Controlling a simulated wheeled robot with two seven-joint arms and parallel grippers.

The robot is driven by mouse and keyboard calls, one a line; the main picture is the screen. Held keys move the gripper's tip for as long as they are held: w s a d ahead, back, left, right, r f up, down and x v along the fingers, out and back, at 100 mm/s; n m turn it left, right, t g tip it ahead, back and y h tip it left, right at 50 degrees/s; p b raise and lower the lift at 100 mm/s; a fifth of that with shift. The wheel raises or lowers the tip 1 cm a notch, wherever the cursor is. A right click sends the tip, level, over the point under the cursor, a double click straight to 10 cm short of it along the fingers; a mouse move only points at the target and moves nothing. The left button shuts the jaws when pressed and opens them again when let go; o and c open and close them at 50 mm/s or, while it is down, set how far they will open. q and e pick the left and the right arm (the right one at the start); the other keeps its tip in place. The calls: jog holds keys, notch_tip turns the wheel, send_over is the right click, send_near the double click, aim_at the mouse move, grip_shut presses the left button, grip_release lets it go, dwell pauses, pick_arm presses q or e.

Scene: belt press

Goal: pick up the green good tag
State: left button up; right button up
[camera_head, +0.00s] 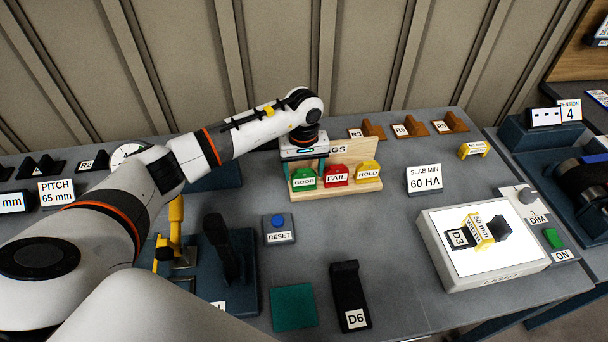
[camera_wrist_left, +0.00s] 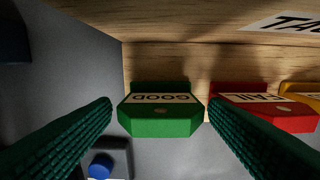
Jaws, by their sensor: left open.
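The green GOOD tag (camera_head: 304,180) sits at the left end of the wooden tag rack (camera_head: 345,190), beside the red FAIL tag (camera_head: 337,176) and the yellow HOLD tag (camera_head: 368,171). My left gripper (camera_head: 305,167) is above and around the green tag's place in the head view. In the left wrist view the green tag (camera_wrist_left: 160,112) lies between my two open green-padded fingers, with a gap on each side. The right finger overlaps the red FAIL tag (camera_wrist_left: 262,108) in that view. My right gripper is not in view.
A blue RESET button (camera_head: 278,222) stands in front of the rack. A black D6 block (camera_head: 349,295) and a green square (camera_head: 293,306) lie nearer. A lit white box (camera_head: 480,275) is at the right. Several wooden holders stand behind the rack's right side.

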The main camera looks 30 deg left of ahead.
aim_at(304, 170)
pick_arm(q)
notch_tip(304, 170, down, 2)
jog(key=shift+f, duration=0.25)
jog(key=c, duration=0.8)
jog(key=shift+o, duration=0.2)
pick_arm(e)
jog(key=shift+s+a+r, duration=0.15)
jog(key=shift+s+r, duration=0.15)
jog(key=shift+r, duration=0.15)
pick_arm(q)
jog(key=shift+r, duration=0.15)
